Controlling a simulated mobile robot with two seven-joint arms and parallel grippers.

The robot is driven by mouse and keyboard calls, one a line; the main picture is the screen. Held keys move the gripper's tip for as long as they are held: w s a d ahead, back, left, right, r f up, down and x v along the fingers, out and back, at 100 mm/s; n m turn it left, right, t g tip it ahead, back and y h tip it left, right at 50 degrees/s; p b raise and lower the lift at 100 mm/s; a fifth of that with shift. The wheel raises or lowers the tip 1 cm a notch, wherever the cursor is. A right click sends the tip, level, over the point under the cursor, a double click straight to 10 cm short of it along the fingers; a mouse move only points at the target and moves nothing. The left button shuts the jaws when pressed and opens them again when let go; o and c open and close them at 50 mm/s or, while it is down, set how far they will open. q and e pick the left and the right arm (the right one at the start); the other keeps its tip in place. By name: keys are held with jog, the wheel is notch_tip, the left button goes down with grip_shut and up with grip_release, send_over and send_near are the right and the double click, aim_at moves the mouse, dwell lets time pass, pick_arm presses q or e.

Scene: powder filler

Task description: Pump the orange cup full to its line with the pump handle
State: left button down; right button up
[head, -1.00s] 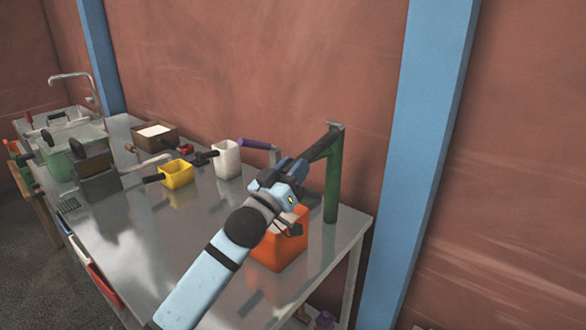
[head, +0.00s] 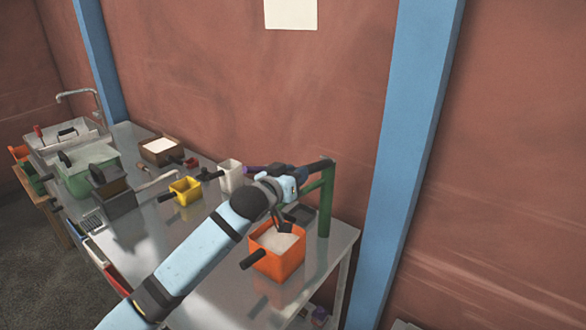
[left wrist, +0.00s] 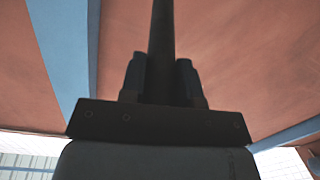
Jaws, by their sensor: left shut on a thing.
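The orange cup (head: 277,263) stands upright on the metal table below the pump, its black handle pointing front left. White powder (head: 276,241) shows inside it; I cannot make out its line. The green pump post (head: 326,207) stands behind and right of the cup, with the dark pump handle (head: 320,165) running from its top toward my left gripper. My left gripper (head: 293,177) is shut on this handle, above and behind the cup. In the left wrist view the dark handle (left wrist: 161,35) stands between the fingers (left wrist: 160,80). My right gripper is not in view.
A white cup (head: 230,177), a yellow cup (head: 186,190) and a brown box of white powder (head: 160,151) stand left of the arm. A grey box (head: 113,200) and a green-tinted bin (head: 88,170) are farther left. A purple bar (head: 254,170) shows behind the gripper.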

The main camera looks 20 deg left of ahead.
pick_arm(q)
jog(key=shift+w+d+r+g+p, duration=0.15)
jog(key=shift+r+p, duration=0.1)
jog(key=shift+r, duration=0.2)
jog(key=shift+w+a+r+g+p, duration=0.15)
jog(key=shift+r+p, duration=0.1)
jog(key=shift+r, duration=0.15)
jog(key=shift+d, duration=0.1)
jog(key=shift+r, duration=0.15)
jog(key=c, duration=0.8)
grip_release()
jog(key=shift+c, duration=0.2)
